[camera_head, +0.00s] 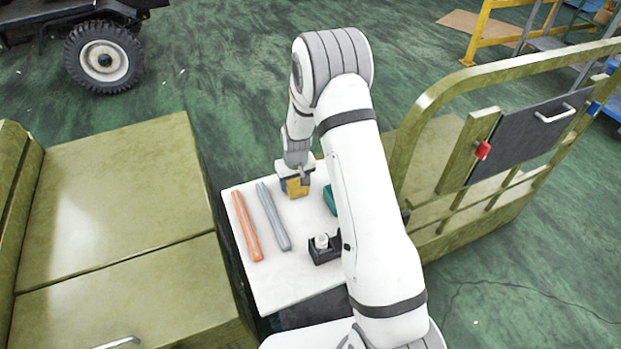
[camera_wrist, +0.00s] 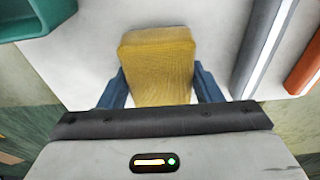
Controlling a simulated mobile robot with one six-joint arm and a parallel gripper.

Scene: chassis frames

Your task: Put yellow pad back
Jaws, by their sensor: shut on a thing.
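The yellow pad (camera_head: 297,187) is a small block with a woven-looking face, at the far part of the white tabletop (camera_head: 290,285). In the wrist view the yellow pad (camera_wrist: 158,65) sits between the two blue fingers of my gripper (camera_wrist: 158,92). My gripper (camera_head: 295,182) is shut on it from above, in the head view. I cannot tell whether the pad touches the tabletop or is just above it. The pad's lower end is hidden by my gripper in the wrist view.
An orange bar (camera_head: 246,226) and a grey bar (camera_head: 273,216) lie left of the pad. A green container (camera_head: 330,199) and a black holder with a white piece (camera_head: 323,248) are right, partly behind my arm. Olive panels (camera_head: 110,200) and a railing (camera_head: 420,110) flank the tabletop.

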